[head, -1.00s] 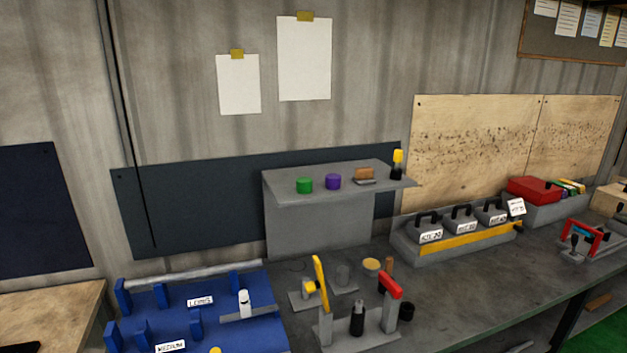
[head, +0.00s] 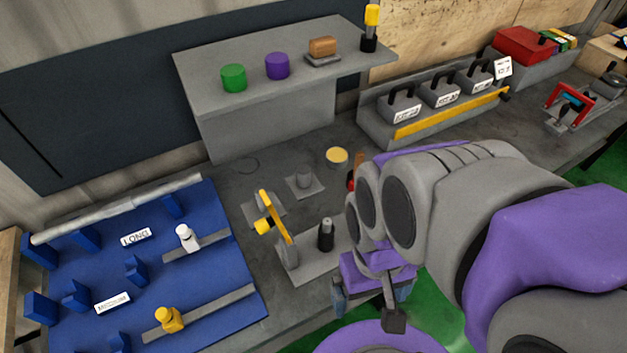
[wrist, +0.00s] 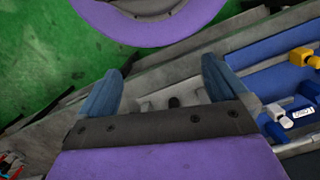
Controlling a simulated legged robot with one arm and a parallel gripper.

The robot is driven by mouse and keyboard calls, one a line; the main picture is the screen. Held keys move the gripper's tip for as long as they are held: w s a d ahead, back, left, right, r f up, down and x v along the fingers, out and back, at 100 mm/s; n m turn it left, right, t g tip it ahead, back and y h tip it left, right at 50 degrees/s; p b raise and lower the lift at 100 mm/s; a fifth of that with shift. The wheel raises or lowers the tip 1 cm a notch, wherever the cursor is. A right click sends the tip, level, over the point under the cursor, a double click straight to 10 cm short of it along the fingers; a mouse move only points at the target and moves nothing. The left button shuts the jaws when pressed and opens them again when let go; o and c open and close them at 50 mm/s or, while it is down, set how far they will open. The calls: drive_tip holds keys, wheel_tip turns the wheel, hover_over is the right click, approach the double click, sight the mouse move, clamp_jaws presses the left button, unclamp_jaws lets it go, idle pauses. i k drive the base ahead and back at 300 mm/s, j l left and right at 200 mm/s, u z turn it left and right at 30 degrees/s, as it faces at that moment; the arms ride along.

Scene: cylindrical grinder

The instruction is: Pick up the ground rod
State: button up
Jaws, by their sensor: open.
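A long grey rod (head: 115,210) lies across the blue posts at the back of a blue rack (head: 75,320), beside the LONG label, in the head view. It is the only long rod I make out. My gripper (head: 372,298) is at the lower middle of the head view, right of the rack and well apart from the rod. Its blue-grey fingers show spread and empty in the wrist view (wrist: 168,65).
A grey stand with a yellow lever (head: 276,218) and a black post (head: 326,235) stands between rack and gripper. A raised shelf (head: 200,70) holds green and purple cylinders. Labelled handled blocks (head: 440,92) sit at the back right. Green floor (head: 435,320) lies below the bench.

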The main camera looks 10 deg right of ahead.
sight(327, 225)
drive_tip(key=k+j+z, duration=0.1)
drive_tip(key=k, duration=0.85)
